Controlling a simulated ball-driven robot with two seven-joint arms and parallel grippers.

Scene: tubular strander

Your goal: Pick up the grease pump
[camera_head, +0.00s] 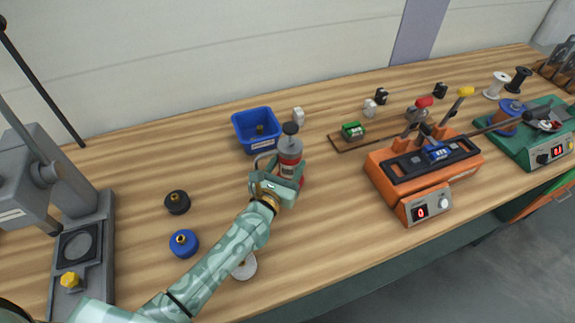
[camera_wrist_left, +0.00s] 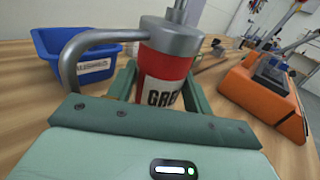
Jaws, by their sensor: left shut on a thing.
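The grease pump (camera_head: 289,151) is a red can with a grey top, a curved grey spout and a dark knob. It stands upright near the middle of the wooden bench in the head view. In the left wrist view the pump (camera_wrist_left: 165,75) shows part of its label, "GRE". My left gripper (camera_head: 284,178) is shut on the pump's body, with a finger on each side of it. The pump's lower part is partly hidden by the gripper, so I cannot tell whether it touches the bench. My right gripper is not in view.
A blue bin (camera_head: 256,131) stands just behind the pump. An orange machine (camera_head: 411,189) stands to the right, with a green machine (camera_head: 543,148) beyond it. A grey press (camera_head: 75,215) is at the left. Dark (camera_head: 177,202) and blue (camera_head: 184,243) round parts lie left of my arm.

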